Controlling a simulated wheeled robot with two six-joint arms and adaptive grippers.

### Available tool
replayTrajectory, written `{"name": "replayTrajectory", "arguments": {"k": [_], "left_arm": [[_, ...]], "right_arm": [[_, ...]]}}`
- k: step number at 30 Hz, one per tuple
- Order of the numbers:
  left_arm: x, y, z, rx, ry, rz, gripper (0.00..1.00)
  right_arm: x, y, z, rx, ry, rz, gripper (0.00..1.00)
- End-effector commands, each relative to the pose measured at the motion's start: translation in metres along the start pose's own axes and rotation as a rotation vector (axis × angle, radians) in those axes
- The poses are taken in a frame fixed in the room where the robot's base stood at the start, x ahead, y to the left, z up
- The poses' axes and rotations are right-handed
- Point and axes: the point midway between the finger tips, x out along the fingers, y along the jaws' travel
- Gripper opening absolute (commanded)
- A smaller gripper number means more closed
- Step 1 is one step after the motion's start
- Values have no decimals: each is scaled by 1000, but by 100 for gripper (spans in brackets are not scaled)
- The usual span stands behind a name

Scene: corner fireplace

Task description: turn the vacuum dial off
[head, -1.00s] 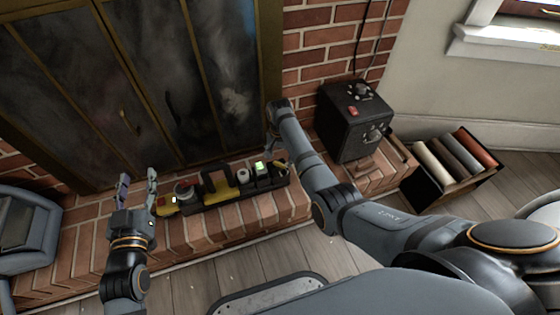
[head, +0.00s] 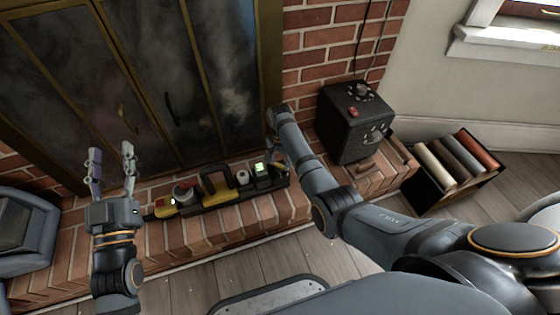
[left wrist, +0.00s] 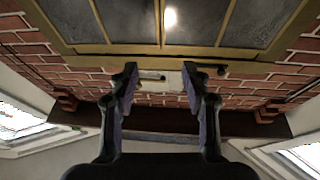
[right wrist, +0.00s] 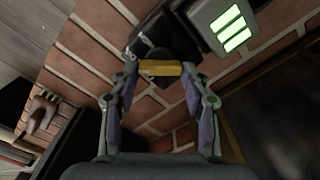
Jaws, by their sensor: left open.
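In the right wrist view, a black knob-like part with a yellow bar (right wrist: 160,68) lies between the fingertips of my right gripper (right wrist: 160,78). I cannot tell for sure that it is the vacuum dial. The fingers stand apart on either side of the bar; contact is unclear. Beside it is a grey unit with a lit green display (right wrist: 230,27). In the head view this display (head: 260,168) is at the right end of a black strip on the brick hearth, and my arm partly hides the gripper there. My left gripper (head: 111,155) is open and empty above the hearth's left part.
A black box (head: 355,122) with knobs and a red switch stands right on the hearth. A bin of rolls (head: 455,172) is on the floor. Glass fireplace doors (head: 170,70) rise behind.

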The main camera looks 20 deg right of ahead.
Motion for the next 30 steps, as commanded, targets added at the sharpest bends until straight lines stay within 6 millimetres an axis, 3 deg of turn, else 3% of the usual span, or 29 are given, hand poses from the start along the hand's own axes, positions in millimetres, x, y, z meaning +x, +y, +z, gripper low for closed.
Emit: {"name": "replayTrajectory", "arguments": {"k": [1,6,13,19,23,30], "left_arm": [[0,0,0,0,0,0,48],[0,0,0,0,-1,0,48],[0,0,3,-3,-21,0,48],[-15,0,53,-17,-225,-1,48],[-36,2,95,-32,-415,0,48],[-106,10,173,-69,-820,12,48]], "right_arm": [[0,0,0,0,0,0,35],[0,0,0,0,0,0,13],[0,0,0,-7,-1,1,13],[-1,0,0,-40,-1,2,13],[-2,0,0,-76,-1,2,13],[-3,0,0,-161,-1,2,13]]}}
